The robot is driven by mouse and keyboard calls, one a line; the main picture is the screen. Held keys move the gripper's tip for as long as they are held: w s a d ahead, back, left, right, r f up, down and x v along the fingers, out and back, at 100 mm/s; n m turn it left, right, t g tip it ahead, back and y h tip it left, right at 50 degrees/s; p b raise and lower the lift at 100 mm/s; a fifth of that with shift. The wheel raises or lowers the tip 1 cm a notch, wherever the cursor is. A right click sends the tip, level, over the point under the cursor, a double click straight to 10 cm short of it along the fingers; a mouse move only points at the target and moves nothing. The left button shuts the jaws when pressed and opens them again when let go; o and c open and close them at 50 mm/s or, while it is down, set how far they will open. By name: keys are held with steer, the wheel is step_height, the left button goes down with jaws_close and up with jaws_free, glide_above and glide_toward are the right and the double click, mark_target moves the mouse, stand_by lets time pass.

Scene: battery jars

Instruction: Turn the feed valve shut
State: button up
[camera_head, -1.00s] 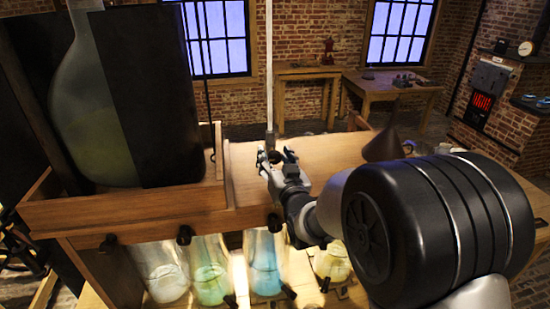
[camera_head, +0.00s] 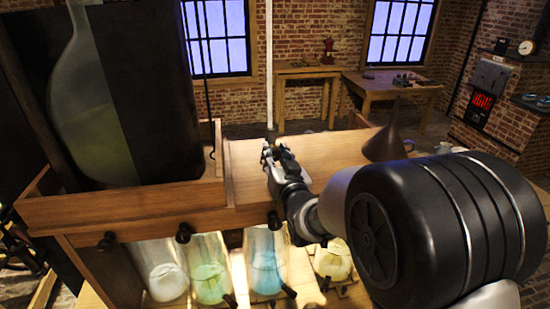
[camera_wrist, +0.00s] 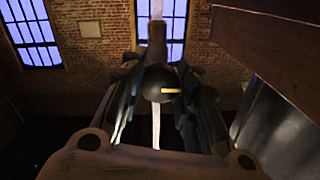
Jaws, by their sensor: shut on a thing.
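The feed valve (camera_wrist: 154,86) shows in the wrist view as a dark round body with a short pale yellow bar pointing right. It sits on a pale vertical tube (camera_wrist: 156,125), which continues above and below it. In the head view the tube (camera_head: 269,60) comes down to my gripper (camera_head: 276,150), and the valve is mostly hidden there by the fingers. In the wrist view my gripper (camera_wrist: 158,92) has a finger on either side of the valve and is shut on it.
A large glass flask (camera_head: 85,110) stands in a wooden tray (camera_head: 120,212) on the left. Several glass jars (camera_head: 266,265) with coloured liquids stand below the bench top (camera_head: 335,155). A dark cone (camera_head: 388,143) stands right of my gripper, near my arm.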

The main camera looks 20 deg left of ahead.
steer(key=m+b, duration=0.1)
steer(key=b, duration=0.1)
steer(key=m+b, duration=0.1)
steer(key=b, duration=0.1)
steer(key=m+b, duration=0.1)
steer(key=b, duration=0.1)
steer(key=shift+f+m, duration=0.25)
steer(key=shift+m, duration=0.15)
steer(key=m+b, duration=0.4)
steer(key=b, duration=0.1)
steer(key=shift+m+t+b, duration=0.3)
steer(key=shift+m+b, duration=0.05)
steer(key=shift+m, duration=0.05)
steer(key=m+b, duration=0.5)
steer(key=shift+r+m+t+b, duration=0.1)
steer(key=shift+m+t+b, duration=0.2)
steer(key=shift+m, duration=0.1)
steer(key=m+b, duration=0.3)
steer(key=shift+r+m+h, duration=0.15)
steer(key=shift+m+h, duration=0.15)
steer(key=shift+r, duration=0.15)
steer(key=o, duration=1.1)
